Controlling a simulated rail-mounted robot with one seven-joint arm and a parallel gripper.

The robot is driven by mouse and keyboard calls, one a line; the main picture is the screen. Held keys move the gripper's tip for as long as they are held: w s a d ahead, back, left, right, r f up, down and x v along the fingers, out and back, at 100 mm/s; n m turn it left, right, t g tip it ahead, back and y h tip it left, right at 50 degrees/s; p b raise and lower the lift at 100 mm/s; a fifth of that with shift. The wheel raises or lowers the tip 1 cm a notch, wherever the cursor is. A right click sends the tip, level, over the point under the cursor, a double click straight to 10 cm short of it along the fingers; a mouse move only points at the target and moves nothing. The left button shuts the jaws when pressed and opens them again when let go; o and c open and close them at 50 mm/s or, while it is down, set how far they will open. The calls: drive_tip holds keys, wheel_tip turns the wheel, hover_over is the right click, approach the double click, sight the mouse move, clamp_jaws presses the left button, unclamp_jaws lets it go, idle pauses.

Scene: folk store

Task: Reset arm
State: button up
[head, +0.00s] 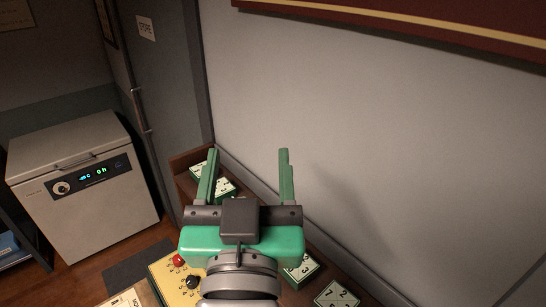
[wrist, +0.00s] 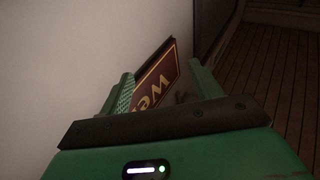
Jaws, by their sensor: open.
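My gripper (head: 246,165) is green with a dark grey palm. Its two fingers stand wide apart with nothing between them. In the head view it is held up in front of the pale wall, above a wooden ledge. In the wrist view my gripper (wrist: 162,85) also shows open, with both green fingers apart. A dark red sign (wrist: 155,82) with yellow letters shows beyond the fingers there, partly hidden by them.
Numbered green-and-white blocks (head: 337,296) lie along the wooden ledge (head: 190,158). A yellow panel (head: 166,278) with a red and a black knob sits below my gripper. A white freezer (head: 85,190) stands at left by a grey door (head: 165,85). The pale wall (head: 400,140) is close.

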drive_tip(key=s+d+r+t+h, duration=0.1)
drive_tip(key=s+d+r+t, duration=0.2)
drive_tip(key=s+d+r, duration=0.2)
drive_tip(key=s+r, duration=0.2)
drive_tip(key=s, duration=0.1)
drive_tip(key=shift+s+d+r+m+t+h, duration=0.25)
drive_tip(key=shift+m+t+h, duration=0.15)
